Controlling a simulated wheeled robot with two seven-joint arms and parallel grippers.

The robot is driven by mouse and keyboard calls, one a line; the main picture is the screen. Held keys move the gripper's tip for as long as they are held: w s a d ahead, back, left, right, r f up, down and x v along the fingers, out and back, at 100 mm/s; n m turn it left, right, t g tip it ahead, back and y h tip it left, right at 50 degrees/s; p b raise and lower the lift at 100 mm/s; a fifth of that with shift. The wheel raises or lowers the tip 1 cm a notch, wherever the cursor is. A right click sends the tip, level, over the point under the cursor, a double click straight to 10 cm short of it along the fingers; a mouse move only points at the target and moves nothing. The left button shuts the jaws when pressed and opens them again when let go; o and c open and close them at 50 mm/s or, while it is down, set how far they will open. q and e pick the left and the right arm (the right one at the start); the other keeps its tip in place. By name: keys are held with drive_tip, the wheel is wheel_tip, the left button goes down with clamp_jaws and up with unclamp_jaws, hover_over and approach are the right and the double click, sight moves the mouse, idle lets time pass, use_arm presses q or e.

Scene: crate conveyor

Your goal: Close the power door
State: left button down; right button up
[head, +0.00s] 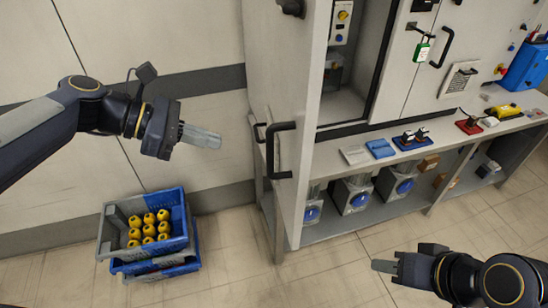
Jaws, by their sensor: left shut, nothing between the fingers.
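The power door (314,110) is a tall light grey panel. It stands swung open, out from the cabinet (392,60), and a dark opening (357,60) shows to its right. A black bar handle (281,150) sits on the door. My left gripper (205,138) is shut and empty, in the air to the left of the door and apart from the handle. My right gripper (385,266) is at the lower right, over the floor in front of the cabinet, apart from the door; its finger gap cannot be made out.
Stacked blue and grey crates (116,223) with several yellow items stand on the floor, left of the door. A shelf ledge (470,127) with small parts runs right of the door, with blue-faced units (352,196) below. The tiled floor (235,280) between crates and cabinet is clear.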

use_arm(q)
approach(290, 153)
wheel_tip(290, 153, down, 4)
drive_tip(key=d, duration=0.2)
drive_tip(key=shift+w+d+r+p, duration=0.15)
drive_tip(key=shift+w+d+p, duration=0.15)
drive_tip(key=shift+d, duration=0.25)
drive_tip(key=shift+w+d+r+p, duration=0.15)
drive_tip(key=shift+w+d, duration=0.1)
drive_tip(key=shift+d, duration=0.3)
drive_tip(key=shift+w+d+f, duration=0.1)
drive_tip(key=shift+w+d, duration=0.05)
drive_tip(key=shift+d, duration=0.4)
drive_tip(key=shift+d, duration=0.1)
